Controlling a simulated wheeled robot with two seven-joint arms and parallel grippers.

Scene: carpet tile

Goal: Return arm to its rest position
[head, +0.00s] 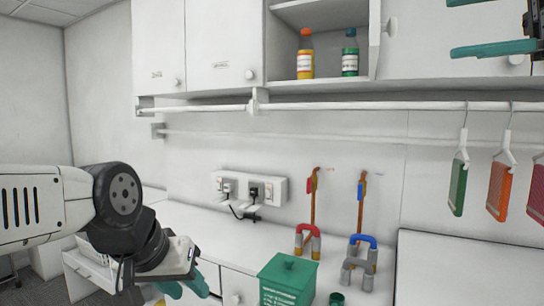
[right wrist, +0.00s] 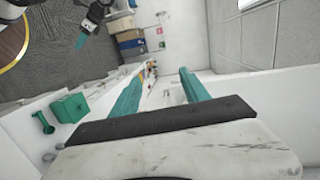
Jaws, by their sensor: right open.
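My left gripper (head: 184,287) hangs at the lower left of the head view, pointing down in front of the counter. Its teal fingers are partly hidden by its own body, and their gap is unclear. It also shows at the top left of the right wrist view (right wrist: 84,38). My right gripper (head: 490,25) is raised at the top right of the head view, near the upper cabinets. Its two teal fingers are wide apart with nothing between them, as the right wrist view (right wrist: 163,85) also shows.
Two bottles (head: 305,60) (head: 350,58) stand in the open cabinet (head: 290,15). Below runs a white rail (head: 400,106) with hanging coloured boards (head: 459,185). A green box (head: 288,280) and two tools with coloured handles (head: 307,240) (head: 359,255) are on the counter (head: 240,240).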

